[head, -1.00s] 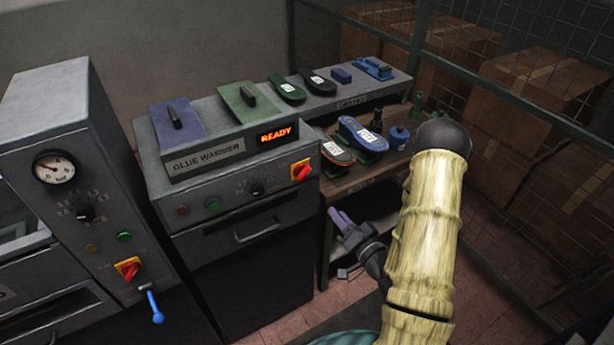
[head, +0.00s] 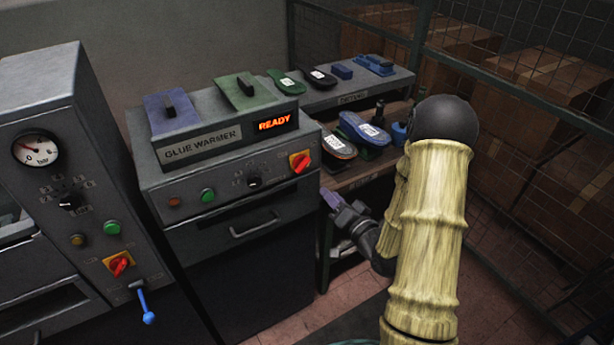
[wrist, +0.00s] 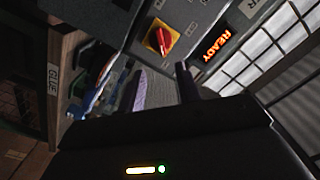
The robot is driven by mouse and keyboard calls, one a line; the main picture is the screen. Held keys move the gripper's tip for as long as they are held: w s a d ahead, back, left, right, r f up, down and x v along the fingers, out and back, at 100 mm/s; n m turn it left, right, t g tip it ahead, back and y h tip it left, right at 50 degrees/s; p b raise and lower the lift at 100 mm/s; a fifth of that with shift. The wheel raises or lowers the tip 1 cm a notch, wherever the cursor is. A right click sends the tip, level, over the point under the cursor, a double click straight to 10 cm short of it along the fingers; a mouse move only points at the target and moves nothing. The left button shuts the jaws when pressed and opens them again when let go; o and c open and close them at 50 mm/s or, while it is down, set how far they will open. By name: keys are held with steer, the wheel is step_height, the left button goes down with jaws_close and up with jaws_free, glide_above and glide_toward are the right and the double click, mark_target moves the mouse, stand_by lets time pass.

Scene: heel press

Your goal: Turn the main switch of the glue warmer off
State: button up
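The glue warmer (head: 246,221) is a grey cabinet with a name plate and a lit orange READY display (head: 274,124). Its main switch (head: 300,161) is a red knob on a yellow plate at the right of the front panel; it also shows in the wrist view (wrist: 161,38). My gripper (head: 333,199) is in front of the cabinet's right side, below and to the right of the switch, apart from it. In the wrist view, the two fingers (wrist: 162,86) stand apart with nothing between them, and the switch lies beyond them.
Left of the warmer stands another grey machine (head: 62,130) with a gauge, a similar red-yellow switch (head: 118,264) and a blue lever (head: 147,306). Shoe soles lie on a shelf (head: 350,181) at the right. A wire mesh fence (head: 545,110) bounds the right side.

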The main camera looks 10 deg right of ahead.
mark_target(306, 167)
steer(key=x, duration=1.3)
steer(key=shift+a, duration=0.1)
jaws_close()
